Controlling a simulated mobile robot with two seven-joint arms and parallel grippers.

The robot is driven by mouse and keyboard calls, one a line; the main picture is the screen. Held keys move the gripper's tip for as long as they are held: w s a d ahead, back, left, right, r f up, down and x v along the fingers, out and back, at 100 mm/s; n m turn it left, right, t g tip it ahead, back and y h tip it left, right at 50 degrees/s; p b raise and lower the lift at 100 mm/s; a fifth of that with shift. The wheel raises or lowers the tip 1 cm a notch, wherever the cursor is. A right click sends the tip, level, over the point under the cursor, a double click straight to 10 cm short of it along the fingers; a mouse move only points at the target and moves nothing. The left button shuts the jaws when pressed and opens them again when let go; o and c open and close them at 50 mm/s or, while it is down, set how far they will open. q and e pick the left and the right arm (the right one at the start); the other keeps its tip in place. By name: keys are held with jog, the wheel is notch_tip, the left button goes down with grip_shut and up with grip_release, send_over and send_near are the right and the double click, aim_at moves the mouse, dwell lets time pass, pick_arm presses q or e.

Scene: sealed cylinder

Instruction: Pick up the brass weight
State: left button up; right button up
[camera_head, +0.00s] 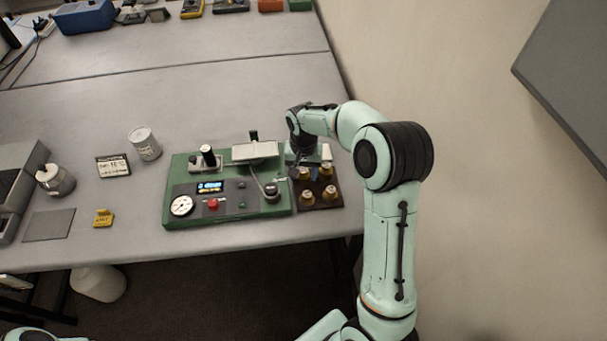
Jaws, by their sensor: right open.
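My right gripper (303,172) is open and points down over the back left of the tray. A brass weight there is partly hidden by the gripper; I cannot tell whether the fingers touch it. My left gripper is out of view.
A green device (178,212) with a gauge, small display, red button and raised plate stands left of the tray.

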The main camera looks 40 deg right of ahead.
jog(key=shift+r, duration=0.1)
grip_shut()
